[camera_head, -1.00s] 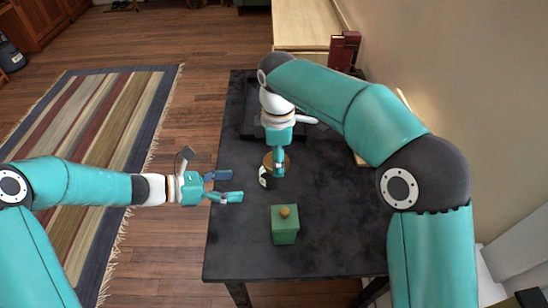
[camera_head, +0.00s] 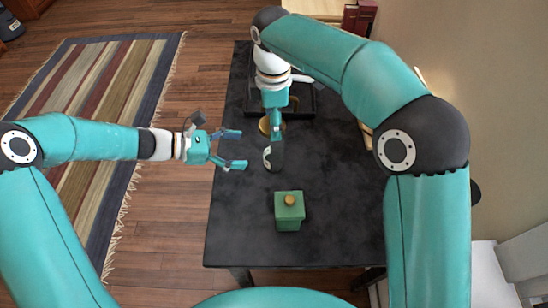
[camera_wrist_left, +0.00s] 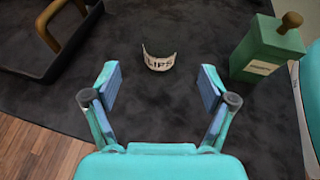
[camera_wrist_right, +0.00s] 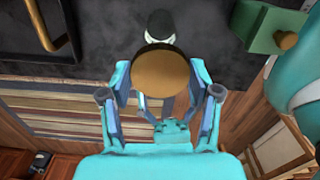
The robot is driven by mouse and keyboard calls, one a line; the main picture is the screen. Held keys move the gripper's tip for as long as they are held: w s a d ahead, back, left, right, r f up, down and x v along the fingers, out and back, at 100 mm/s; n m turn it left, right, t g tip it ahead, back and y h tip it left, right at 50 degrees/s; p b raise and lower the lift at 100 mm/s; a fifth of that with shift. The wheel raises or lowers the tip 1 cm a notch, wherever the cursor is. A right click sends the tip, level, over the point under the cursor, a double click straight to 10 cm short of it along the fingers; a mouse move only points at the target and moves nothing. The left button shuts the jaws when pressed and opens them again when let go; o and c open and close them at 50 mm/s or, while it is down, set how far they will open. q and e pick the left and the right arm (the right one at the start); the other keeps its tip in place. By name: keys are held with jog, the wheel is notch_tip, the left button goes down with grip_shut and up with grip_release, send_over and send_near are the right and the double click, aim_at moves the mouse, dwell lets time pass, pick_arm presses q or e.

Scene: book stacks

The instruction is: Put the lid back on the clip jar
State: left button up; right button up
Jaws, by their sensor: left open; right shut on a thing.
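The clip jar (camera_head: 276,155) is a small dark jar with a white label, standing on the black table. In the left wrist view its label, reading "LIPS", shows on the jar (camera_wrist_left: 159,52). My right gripper (camera_head: 275,122) is shut on the round wooden lid (camera_head: 263,127), held beyond the jar in the head view. In the right wrist view the lid (camera_wrist_right: 160,74) fills the space between the fingers, apart from the jar (camera_wrist_right: 160,26). My left gripper (camera_head: 237,149) is open and empty, left of the jar, its fingers pointing toward it.
A green box (camera_head: 289,213) with a wooden knob stands nearer on the table (camera_head: 325,235). A dark tray (camera_wrist_left: 20,62) with a wooden handle (camera_wrist_left: 62,20) lies at the far end. Red books (camera_head: 358,17) stand beyond. The table's front right is clear.

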aim_at(274, 152)
pick_arm(q)
jog(key=x, duration=1)
jog(key=shift+d+f, duration=0.1)
jog(key=shift+d, duration=0.05)
grip_shut()
pick_arm(e)
jog(key=shift+d+f, duration=0.1)
jog(key=shift+f, duration=2.35)
